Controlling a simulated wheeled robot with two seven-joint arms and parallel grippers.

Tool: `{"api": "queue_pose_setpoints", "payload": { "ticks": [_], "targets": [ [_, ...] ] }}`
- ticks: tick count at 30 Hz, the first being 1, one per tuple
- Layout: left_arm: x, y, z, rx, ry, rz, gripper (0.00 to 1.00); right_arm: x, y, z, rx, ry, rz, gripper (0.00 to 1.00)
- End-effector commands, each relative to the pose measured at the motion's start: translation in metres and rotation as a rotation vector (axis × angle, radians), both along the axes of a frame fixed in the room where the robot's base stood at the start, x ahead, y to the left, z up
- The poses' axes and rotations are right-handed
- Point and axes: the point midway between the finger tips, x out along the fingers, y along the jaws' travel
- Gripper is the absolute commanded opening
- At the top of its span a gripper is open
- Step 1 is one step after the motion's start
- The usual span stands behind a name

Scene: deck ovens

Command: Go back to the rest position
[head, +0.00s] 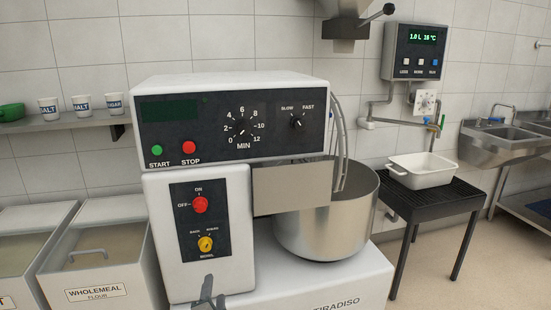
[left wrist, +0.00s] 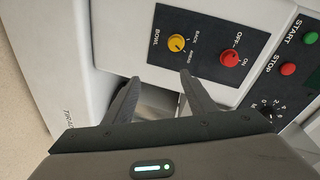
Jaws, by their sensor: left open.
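My left gripper (head: 211,293) shows at the bottom of the head view, in front of the lower front of the white mixer (head: 150,220). In the left wrist view its two dark fingers (left wrist: 158,92) are spread apart with nothing between them. They point toward the mixer's lower panel, near the yellow bowl knob (left wrist: 176,43) and the red on/off knob (left wrist: 230,58), and I cannot tell how far off they are. My right gripper is in neither view.
The mixer's steel bowl (head: 325,225) stands at its right. A white tub (head: 422,171) sits on a dark stand (head: 440,205) under the water meter (head: 413,52). Flour bins (head: 110,255) stand at the left, below a shelf (head: 65,125) with cups. Floor shows at the right.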

Motion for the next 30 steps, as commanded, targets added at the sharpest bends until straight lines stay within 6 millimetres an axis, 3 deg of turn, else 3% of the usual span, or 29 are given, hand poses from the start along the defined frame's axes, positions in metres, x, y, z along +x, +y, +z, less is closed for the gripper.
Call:
{"api": "queue_pose_setpoints", "payload": {
  "ticks": [1, 6, 11, 15, 21, 24, 27, 30],
  "targets": [
    [-0.012, -0.003, -0.029, -0.049, 0.054, -0.012, 0.51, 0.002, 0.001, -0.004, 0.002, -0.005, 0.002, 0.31],
    [-0.060, -0.011, -0.126, -0.242, 0.215, -0.022, 0.51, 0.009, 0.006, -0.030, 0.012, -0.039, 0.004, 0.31],
    [-0.123, -0.015, -0.207, -0.420, 0.364, 0.011, 0.51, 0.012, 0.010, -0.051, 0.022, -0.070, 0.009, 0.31],
    [-0.188, -0.013, -0.268, -0.568, 0.487, 0.071, 0.51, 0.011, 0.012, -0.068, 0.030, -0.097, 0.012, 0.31],
    [-0.293, -0.007, -0.338, -0.764, 0.646, 0.199, 0.51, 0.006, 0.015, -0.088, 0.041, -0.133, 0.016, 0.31],
    [-0.344, -0.003, -0.363, -0.847, 0.712, 0.273, 0.51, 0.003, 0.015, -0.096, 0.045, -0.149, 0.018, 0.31],
    [-0.384, 0.001, -0.380, -0.909, 0.758, 0.338, 0.51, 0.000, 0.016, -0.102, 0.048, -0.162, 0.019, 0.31],
    [-0.412, 0.004, -0.391, -0.950, 0.787, 0.384, 0.51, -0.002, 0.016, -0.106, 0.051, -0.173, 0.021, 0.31]
  ]
}}
